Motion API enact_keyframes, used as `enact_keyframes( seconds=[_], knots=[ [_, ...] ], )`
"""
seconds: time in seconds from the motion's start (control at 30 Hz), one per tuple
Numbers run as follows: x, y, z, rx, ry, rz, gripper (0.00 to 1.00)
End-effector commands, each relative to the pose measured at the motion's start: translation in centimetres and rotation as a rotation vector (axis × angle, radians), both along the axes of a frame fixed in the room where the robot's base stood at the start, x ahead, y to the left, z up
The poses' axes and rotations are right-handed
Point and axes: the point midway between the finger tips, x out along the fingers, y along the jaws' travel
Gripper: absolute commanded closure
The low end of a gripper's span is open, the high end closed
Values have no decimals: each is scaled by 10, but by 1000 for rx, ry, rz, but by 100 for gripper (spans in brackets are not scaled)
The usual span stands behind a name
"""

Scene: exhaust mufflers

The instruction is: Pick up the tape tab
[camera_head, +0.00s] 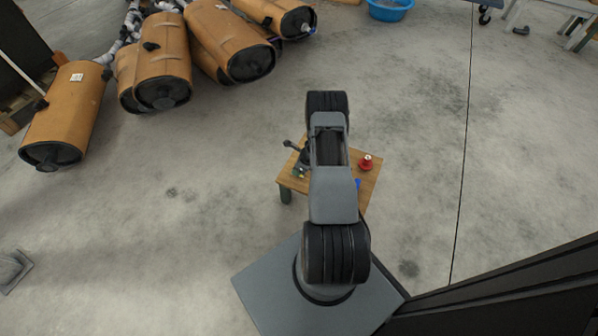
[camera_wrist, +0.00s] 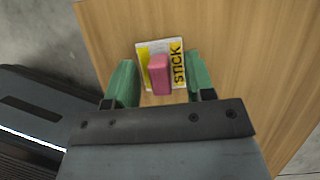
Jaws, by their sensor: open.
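In the wrist view a pink block-like tab (camera_wrist: 160,75) lies on a white and yellow card (camera_wrist: 179,62) marked "STICK" on the wooden table top (camera_wrist: 240,40). I take the pink piece to be the tape tab. My gripper (camera_wrist: 162,80) is open, with one green finger on each side of the tab and card. Gaps show between the fingers and the tab, and I cannot tell how high they are above the table. In the head view my arm hides the tab and most of the gripper.
In the head view a small wooden table (camera_head: 368,188) carries a red object (camera_head: 366,162) and a dark clamp-like tool (camera_head: 296,150). Orange mufflers (camera_head: 165,55) lie at the upper left. A blue basin (camera_head: 390,8) stands at the back. Concrete floor around the table is mostly clear.

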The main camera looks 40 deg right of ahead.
Motion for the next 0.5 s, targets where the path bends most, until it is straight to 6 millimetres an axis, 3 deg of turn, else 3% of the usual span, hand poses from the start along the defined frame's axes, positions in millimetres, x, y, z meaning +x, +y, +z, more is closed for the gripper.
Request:
enact_keyframes(
  seconds=[0.07,0.5],
  knots=[
    [0,0,1,0,0,0,51],
    [0,0,1,0,0,1,93]
  ],
)
